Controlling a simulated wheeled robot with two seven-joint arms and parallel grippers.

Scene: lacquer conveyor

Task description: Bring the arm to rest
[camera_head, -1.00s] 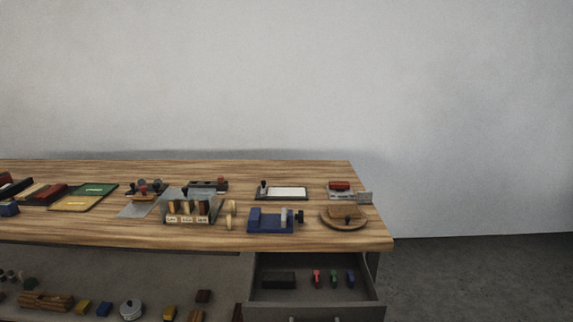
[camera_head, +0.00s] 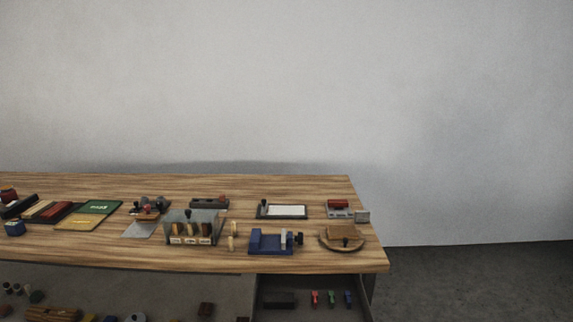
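Neither of my arms nor grippers shows in the head view. The wooden workbench (camera_head: 120,256) stands ahead with tools and small items on its top. What my grippers hold, and where they are, cannot be seen.
On the bench stand a blue vise-like fixture (camera_head: 268,241), a grey rack (camera_head: 190,228), a round wooden board (camera_head: 342,239) and a white-topped pad (camera_head: 288,211). A drawer (camera_head: 300,313) below the right end is open, with small coloured items inside. The floor (camera_head: 470,275) to the right is clear.

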